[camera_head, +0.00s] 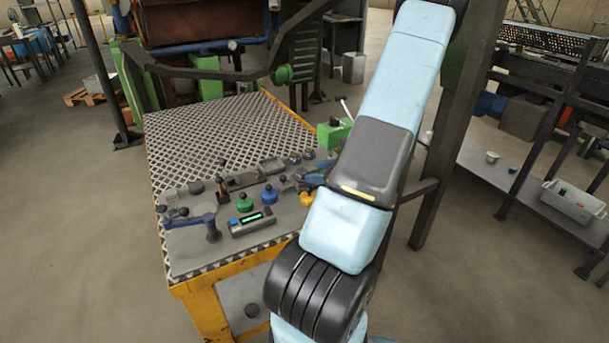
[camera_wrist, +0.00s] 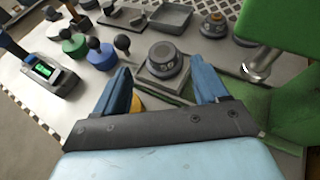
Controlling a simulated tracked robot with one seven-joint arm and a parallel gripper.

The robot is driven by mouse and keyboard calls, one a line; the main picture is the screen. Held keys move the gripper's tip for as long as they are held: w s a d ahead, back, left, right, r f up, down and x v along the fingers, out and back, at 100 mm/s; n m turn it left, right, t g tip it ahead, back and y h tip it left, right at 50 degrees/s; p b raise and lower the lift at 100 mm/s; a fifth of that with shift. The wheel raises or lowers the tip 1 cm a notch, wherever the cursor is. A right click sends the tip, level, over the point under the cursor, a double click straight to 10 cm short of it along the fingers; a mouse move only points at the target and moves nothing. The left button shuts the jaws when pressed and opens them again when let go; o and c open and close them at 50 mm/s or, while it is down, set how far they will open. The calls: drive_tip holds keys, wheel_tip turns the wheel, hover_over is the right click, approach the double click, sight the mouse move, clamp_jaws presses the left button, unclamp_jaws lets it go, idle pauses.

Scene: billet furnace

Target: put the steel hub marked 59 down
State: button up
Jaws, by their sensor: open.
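A round grey steel hub (camera_wrist: 163,59) with a small marking on its front stands upright on a dark square plate (camera_wrist: 149,85) in the wrist view. The marking is too small to read surely. My gripper (camera_wrist: 164,80) is open, with one blue finger to the left of the hub and one to the right. The hub sits a little beyond the fingertips, and gaps show at both sides. In the head view my arm hides much of the gripper, and I cannot pick out the hub there surely.
Left of the hub are black-knobbed parts, a blue knob (camera_wrist: 101,56), a green knob (camera_wrist: 74,46) and a device with a green display (camera_wrist: 48,74). A shallow grey tray (camera_wrist: 170,18) lies behind. A green machine part (camera_wrist: 280,30) stands close right. The bench's patterned back area (camera_head: 215,130) is clear.

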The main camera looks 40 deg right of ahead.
sight(304, 172)
drive_tip(key=shift+x, duration=2.7)
drive_tip(key=shift+d+f, duration=0.1)
drive_tip(key=shift+d, duration=0.1)
drive_tip(key=shift+c, duration=0.5)
drive_tip(key=c, duration=1.2)
